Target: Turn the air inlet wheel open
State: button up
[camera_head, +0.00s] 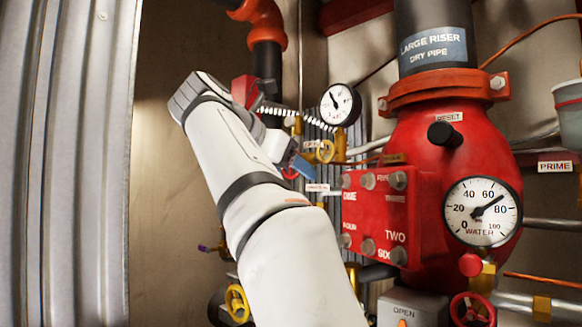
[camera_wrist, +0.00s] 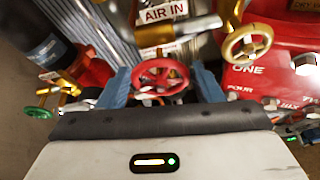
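A red handwheel (camera_wrist: 160,77) sits in the middle of the wrist view, below a white "AIR IN" label (camera_wrist: 164,12). My gripper (camera_wrist: 165,85) has its two blue fingers apart, one on each side of the red wheel. A small gap seems to show at each side; I cannot tell whether either finger touches the rim. In the head view my gripper (camera_head: 300,165) is at the valve cluster, and the red wheel (camera_head: 289,173) is mostly hidden behind it.
A yellow wheel (camera_wrist: 247,43) is close at the upper right of the red one. A green wheel (camera_wrist: 38,113) is at the left. The red riser body (camera_head: 430,150) with bolted plate and gauge (camera_head: 482,212) stands right. A small gauge (camera_head: 340,104) is above my gripper.

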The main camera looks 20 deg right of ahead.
jog(key=shift+o, duration=1.2)
jog(key=shift+s+a, duration=0.1)
jog(key=v, duration=0.7)
jog(key=shift+a+r, duration=0.2)
jog(key=shift+a, duration=0.05)
jog(key=shift+f, duration=0.15)
